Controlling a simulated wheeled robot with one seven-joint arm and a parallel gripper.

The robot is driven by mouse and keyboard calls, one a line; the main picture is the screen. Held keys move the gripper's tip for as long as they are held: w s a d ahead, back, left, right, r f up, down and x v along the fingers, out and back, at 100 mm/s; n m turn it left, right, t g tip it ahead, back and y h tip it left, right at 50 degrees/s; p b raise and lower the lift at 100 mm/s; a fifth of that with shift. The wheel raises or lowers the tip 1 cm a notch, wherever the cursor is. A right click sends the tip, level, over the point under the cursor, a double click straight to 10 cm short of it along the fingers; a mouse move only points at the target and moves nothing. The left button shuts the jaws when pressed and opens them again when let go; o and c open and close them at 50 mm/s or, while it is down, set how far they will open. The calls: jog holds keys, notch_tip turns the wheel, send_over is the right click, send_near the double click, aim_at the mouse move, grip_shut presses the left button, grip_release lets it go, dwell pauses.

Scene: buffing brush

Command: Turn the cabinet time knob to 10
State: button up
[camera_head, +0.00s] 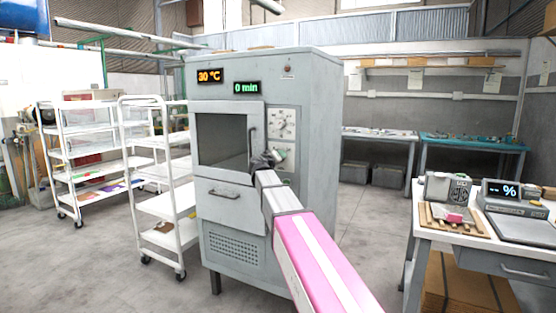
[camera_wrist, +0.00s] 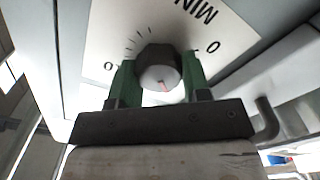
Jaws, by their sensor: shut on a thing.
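The grey cabinet (camera_head: 315,150) stands in the middle of the head view. Its orange display reads 30 °C and its green display (camera_head: 246,88) reads 0 min. In the wrist view the time knob (camera_wrist: 158,68) is a dark round knob with a red mark, on a white dial plate (camera_wrist: 235,38) with "MIN" and "0" printed on it. My gripper (camera_wrist: 158,80) has its green fingers on both sides of the knob and is shut on it. In the head view my gripper (camera_head: 268,160) is at the cabinet's front, below the upper dial (camera_head: 282,122), and largely hides the knob.
A window compartment (camera_head: 222,135) and a handle (camera_head: 252,138) are left of my gripper. White shelf carts (camera_head: 160,205) stand left of the cabinet. A white table (camera_head: 435,228) with devices is at the right. Open floor lies between cabinet and table.

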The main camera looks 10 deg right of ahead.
jog(key=m, duration=0.4)
jog(key=shift+s+m, duration=0.1)
jog(key=shift+m, duration=0.3)
jog(key=m, duration=0.5)
jog(key=shift+d, duration=0.15)
jog(key=m, duration=0.5)
jog(key=shift+s+f, duration=0.1)
jog(key=m, duration=0.4)
jog(key=shift+m, duration=0.3)
jog(key=o, duration=0.9)
jog(key=v, duration=1)
jog(key=shift+s+a, duration=0.2)
jog(key=shift+s, duration=0.15)
